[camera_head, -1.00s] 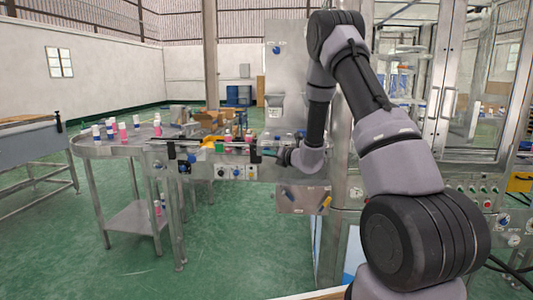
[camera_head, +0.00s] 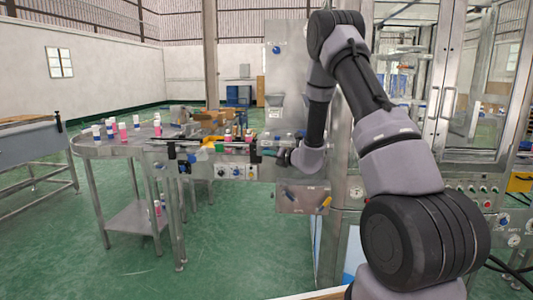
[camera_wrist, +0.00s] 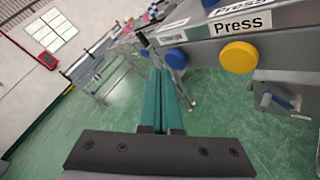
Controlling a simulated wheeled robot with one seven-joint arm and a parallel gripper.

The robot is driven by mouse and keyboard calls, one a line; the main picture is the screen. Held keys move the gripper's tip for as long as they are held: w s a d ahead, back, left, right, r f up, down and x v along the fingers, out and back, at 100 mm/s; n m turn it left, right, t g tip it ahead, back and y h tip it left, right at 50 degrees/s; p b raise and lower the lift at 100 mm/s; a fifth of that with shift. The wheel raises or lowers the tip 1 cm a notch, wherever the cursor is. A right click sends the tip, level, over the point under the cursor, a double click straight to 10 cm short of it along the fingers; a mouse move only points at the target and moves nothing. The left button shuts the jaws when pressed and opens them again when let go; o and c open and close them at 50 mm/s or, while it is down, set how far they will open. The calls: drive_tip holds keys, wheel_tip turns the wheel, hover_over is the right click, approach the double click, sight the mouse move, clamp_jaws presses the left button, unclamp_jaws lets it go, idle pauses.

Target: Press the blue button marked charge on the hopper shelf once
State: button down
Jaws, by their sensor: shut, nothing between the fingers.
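My gripper (camera_wrist: 161,73) is shut and empty, its two green fingers side by side in the wrist view. A round blue button (camera_wrist: 176,58) sits on the front face of a grey metal shelf (camera_wrist: 205,50), just right of and above the fingertips in the picture. Whether the tips touch it cannot be told. The white label (camera_wrist: 172,35) above it is too small to read. A round yellow button (camera_wrist: 239,57) sits farther right, under a label reading "Press". In the head view, my gripper (camera_head: 271,152) is small and unclear beside the machine; the blue button cannot be made out there.
A box with a blue lever (camera_wrist: 280,102) hangs below the shelf at the right. A round metal table (camera_head: 92,149) with several bottles stands left of the conveyor (camera_head: 205,158). A control panel (camera_head: 236,171) is on the conveyor front. Green floor is open at the lower left.

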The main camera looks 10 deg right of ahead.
drive_tip(key=shift+w, duration=0.15)
drive_tip(key=shift+w+d, duration=0.15)
drive_tip(key=shift+w, duration=0.1)
drive_tip(key=shift+w+d, duration=0.15)
drive_tip(key=shift+w, duration=0.35)
idle(2.1)
drive_tip(key=shift+s, duration=0.1)
drive_tip(key=shift+s+a, duration=0.3)
drive_tip(key=shift+s, duration=0.5)
drive_tip(key=s, duration=0.1)
drive_tip(key=s+a, duration=0.1)
drive_tip(key=s, duration=0.2)
drive_tip(key=shift+s+a, duration=0.3)
drive_tip(key=shift+s, duration=0.1)
idle(0.3)
